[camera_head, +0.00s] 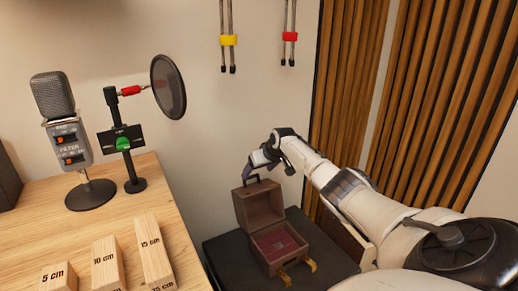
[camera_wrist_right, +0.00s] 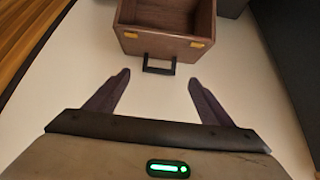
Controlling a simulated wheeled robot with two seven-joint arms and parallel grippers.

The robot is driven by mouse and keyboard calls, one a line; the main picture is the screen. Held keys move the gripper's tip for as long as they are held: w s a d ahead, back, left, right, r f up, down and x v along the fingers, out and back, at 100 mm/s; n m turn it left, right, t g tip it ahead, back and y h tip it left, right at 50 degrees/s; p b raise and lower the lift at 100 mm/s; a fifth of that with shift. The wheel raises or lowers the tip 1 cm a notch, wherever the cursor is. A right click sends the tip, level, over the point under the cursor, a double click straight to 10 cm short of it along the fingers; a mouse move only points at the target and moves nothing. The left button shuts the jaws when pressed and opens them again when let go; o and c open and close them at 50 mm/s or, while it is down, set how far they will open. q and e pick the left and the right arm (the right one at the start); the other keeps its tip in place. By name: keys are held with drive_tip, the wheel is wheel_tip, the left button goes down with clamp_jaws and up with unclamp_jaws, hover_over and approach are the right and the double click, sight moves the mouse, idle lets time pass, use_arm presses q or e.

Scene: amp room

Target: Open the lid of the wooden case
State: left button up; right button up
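The brown wooden case (camera_head: 283,262) sits on a dark surface right of the table. Its lid (camera_head: 259,206) stands raised at the back, and a reddish inside shows in the lower part. The lid's black handle (camera_head: 251,180) is at its top edge. My right gripper (camera_head: 257,162) is just above the handle. In the right wrist view, my right gripper (camera_wrist_right: 159,78) has its fingers spread and nothing between them. The handle (camera_wrist_right: 158,69) lies just beyond the fingertips, with the lid (camera_wrist_right: 166,44) and its gold fittings behind it. My left gripper is not in view.
The light wood table (camera_head: 172,215) at left holds a microphone (camera_head: 53,97), a pop filter (camera_head: 168,87) and several wooden blocks (camera_head: 155,250). Wooden slat panels (camera_head: 350,85) line the wall at right. The dark stand (camera_head: 225,255) bears the case.

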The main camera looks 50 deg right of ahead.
drive_tip(key=shift+f, duration=0.15)
drive_tip(key=shift+s, duration=0.15)
drive_tip(key=shift+s+a+r+p, duration=0.1)
drive_tip(key=shift+s+r+p, duration=0.2)
drive_tip(key=shift+r+p, duration=0.25)
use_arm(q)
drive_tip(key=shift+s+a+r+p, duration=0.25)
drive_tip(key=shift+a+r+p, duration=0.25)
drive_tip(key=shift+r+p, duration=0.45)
use_arm(e)
drive_tip(key=v, duration=0.9)
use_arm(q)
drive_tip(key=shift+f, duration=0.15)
use_arm(e)
drive_tip(key=shift+w, duration=0.1)
